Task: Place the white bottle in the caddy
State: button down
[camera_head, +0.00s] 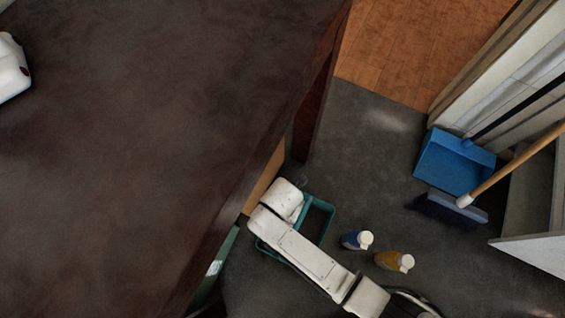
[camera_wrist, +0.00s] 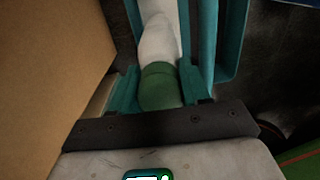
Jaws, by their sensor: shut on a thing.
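The white bottle (camera_wrist: 158,40) with a green cap (camera_wrist: 160,86) shows in the wrist view. My gripper (camera_wrist: 160,108) is shut on it at the cap end. The bottle's white body points away from my gripper, between teal walls of the caddy (camera_wrist: 205,40). I cannot tell whether its base touches the caddy's floor. In the head view the teal caddy (camera_head: 327,222) stands on the dark floor beside the counter. My arm reaches over it and hides part of it, the white bottle and my gripper.
A cardboard-brown panel (camera_wrist: 45,70) is close on the left in the wrist view. The dark countertop (camera_head: 130,130) overhangs at left. A blue dustpan (camera_head: 452,163) and a broom (camera_head: 505,175) are farther right.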

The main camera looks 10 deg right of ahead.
jog(key=shift+f+b, duration=0.35)
jog(key=shift+f, duration=0.75)
jog(key=shift+f, duration=0.15)
jog(key=c, duration=0.8)
grip_release()
notch_tip(320, 180, up, 12)
jog(key=p, duration=0.6)
